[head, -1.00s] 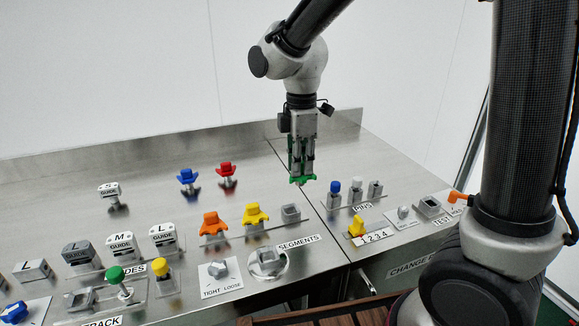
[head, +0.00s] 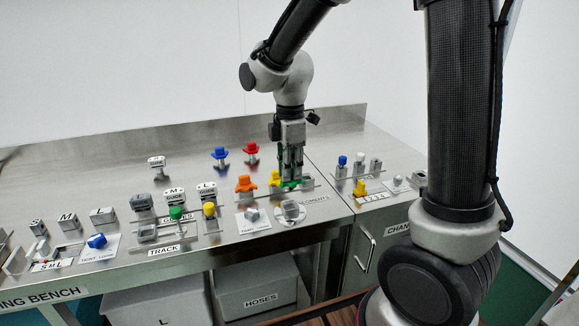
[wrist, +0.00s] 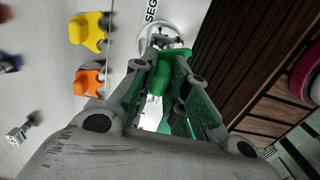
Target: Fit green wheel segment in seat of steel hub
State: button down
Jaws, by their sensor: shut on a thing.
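My gripper (head: 291,182) is shut on the green wheel segment (head: 292,184), and its fingers point down over the right end of the segment row. In the wrist view the green wheel segment (wrist: 162,75) sits between the fingers. The steel hub (head: 291,210) stands on a round plate in front of the gripper, by the SEGMENTS label. It also shows in the wrist view (wrist: 165,42), just beyond the segment and partly hidden by it. The segment looks apart from the hub; the exact gap is hard to tell.
An orange segment (head: 245,184) and a yellow segment (head: 274,178) stand left of my gripper, the yellow close beside it. A tight/loose knob (head: 252,215) is left of the hub. Pins (head: 359,160) stand to the right. The bench's front edge lies just before the hub.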

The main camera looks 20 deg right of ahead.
jog(key=shift+f, duration=3.5)
jog(key=shift+f, duration=0.1)
jog(key=c, duration=1.3)
grip_release()
